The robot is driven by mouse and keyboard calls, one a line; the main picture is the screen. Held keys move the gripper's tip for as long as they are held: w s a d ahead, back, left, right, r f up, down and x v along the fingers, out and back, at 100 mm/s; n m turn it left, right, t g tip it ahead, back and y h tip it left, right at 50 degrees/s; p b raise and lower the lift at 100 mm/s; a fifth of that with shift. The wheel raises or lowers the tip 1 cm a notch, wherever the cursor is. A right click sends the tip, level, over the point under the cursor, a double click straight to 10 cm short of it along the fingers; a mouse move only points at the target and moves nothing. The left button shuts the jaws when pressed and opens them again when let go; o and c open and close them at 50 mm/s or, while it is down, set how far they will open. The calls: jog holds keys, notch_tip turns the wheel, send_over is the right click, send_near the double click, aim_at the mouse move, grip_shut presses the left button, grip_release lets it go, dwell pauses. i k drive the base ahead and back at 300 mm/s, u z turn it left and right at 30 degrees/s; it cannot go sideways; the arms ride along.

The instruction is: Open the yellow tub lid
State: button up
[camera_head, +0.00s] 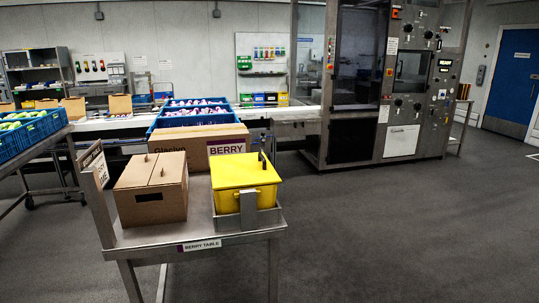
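The yellow tub (230,201) stands on the right side of the metal berry table (190,236). Its yellow lid (243,174) lies on top and looks shut. A dark upright handle or post (262,162) shows at the lid's back right. A grey metal bracket (249,210) stands against the tub's front and hides part of it. My gripper is not in view, and nothing touches the tub from outside apart from the table's metal holder.
A brown carton (148,200) with closed flaps stands left of the tub. A larger box marked BERRY (172,155) is close behind. Blue crates (195,116) stand farther back. A tall metal machine (370,90) is at back right. The floor (390,230) right of the table is clear.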

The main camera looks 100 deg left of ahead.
aim_at(249, 170)
jog(key=i, duration=0.6)
jog(key=u, duration=4.45)
jog(key=i, duration=0.1)
jog(key=z, duration=2.5)
jog(key=k, duration=0.3)
jog(key=u, duration=2.65)
